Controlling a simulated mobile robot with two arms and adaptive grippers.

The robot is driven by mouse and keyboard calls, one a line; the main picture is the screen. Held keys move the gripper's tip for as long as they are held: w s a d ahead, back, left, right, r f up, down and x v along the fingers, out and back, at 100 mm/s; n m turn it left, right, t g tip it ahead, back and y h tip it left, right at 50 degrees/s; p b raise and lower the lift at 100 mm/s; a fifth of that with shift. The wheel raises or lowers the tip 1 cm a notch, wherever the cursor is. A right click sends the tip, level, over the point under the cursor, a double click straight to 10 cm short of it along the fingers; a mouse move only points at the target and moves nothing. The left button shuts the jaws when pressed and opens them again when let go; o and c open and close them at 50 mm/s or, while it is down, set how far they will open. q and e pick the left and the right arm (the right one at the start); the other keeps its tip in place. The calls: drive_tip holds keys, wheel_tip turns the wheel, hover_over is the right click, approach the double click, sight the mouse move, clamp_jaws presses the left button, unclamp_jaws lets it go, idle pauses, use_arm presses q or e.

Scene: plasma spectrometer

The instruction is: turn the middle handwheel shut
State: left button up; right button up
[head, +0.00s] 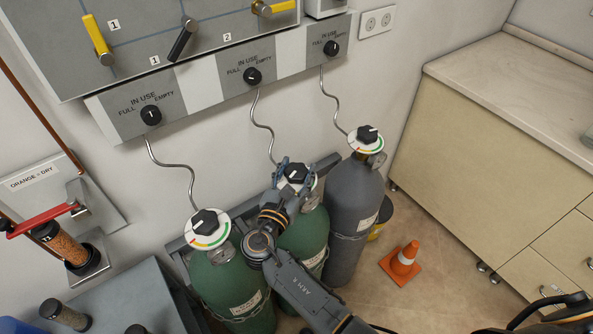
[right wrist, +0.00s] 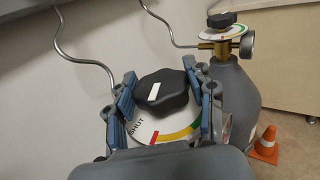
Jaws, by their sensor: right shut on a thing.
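The middle handwheel (head: 296,173) is a black lobed knob on top of the middle green cylinder (head: 312,240). In the right wrist view the handwheel (right wrist: 165,90) has a white mark on its top. The dial (right wrist: 152,132) under it shows the word SHUT and red, yellow and green bands; the far part of the dial is hidden by the knob. My right gripper (head: 296,174) comes down over the handwheel, its blue-padded fingers on either side of it, shut on it. My arm hides part of the middle cylinder.
The left green cylinder (head: 232,290) and the grey right cylinder (head: 352,215) stand close on either side, each with its own handwheel. Thin coiled pipes rise to the wall panel (head: 205,80). An orange cone (head: 403,262) stands on the floor before a beige cabinet (head: 480,150).

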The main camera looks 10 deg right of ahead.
drive_tip(key=shift+r, duration=0.15)
drive_tip(key=o, duration=1.2)
